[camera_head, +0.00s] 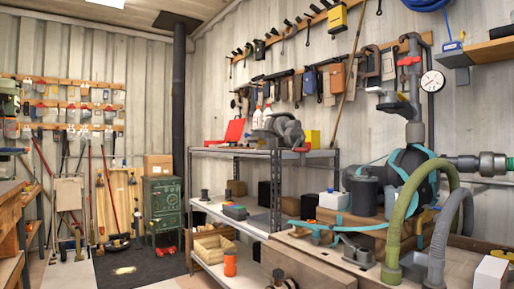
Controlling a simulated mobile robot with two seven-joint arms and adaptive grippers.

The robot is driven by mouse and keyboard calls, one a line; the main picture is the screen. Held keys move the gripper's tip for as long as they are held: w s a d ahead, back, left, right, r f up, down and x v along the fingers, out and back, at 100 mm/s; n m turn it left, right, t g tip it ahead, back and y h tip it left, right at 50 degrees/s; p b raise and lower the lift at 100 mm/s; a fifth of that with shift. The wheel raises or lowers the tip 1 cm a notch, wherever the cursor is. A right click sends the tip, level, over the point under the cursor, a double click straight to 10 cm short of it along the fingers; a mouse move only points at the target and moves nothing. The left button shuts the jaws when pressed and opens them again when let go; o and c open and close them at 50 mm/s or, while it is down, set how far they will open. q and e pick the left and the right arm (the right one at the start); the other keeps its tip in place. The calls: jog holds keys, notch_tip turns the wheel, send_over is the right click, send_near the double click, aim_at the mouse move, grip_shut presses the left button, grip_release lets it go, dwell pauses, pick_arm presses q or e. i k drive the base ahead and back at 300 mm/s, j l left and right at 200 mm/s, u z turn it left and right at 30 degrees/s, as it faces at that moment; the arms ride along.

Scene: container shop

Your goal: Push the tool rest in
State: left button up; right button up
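I cannot make out a tool rest with certainty. A grey machine with rounded parts, which looks like a bench grinder (286,131), stands on the top of the metal shelf unit (262,153) in the middle. Any rest on it is too small to tell. A small dark object (281,280) shows at the bottom edge in front of the wooden workbench; I cannot tell what it is. Neither my left nor my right gripper can be recognised in the head view.
A wooden workbench (306,262) fills the lower right, with a large hose-fitted machine (413,165) and a green hose (410,215). An orange container (230,263) stands on the low shelf. A green cabinet (162,203) stands at the back. Dark floor (140,265) lies open at left.

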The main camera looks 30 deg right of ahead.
aim_at(262, 133)
jog(key=i+l+z, duration=0.25)
jog(key=i, duration=0.2)
jog(key=i+l+z, duration=0.3)
jog(key=i, duration=0.2)
jog(key=i+z, duration=0.25)
jog(key=i, duration=0.25)
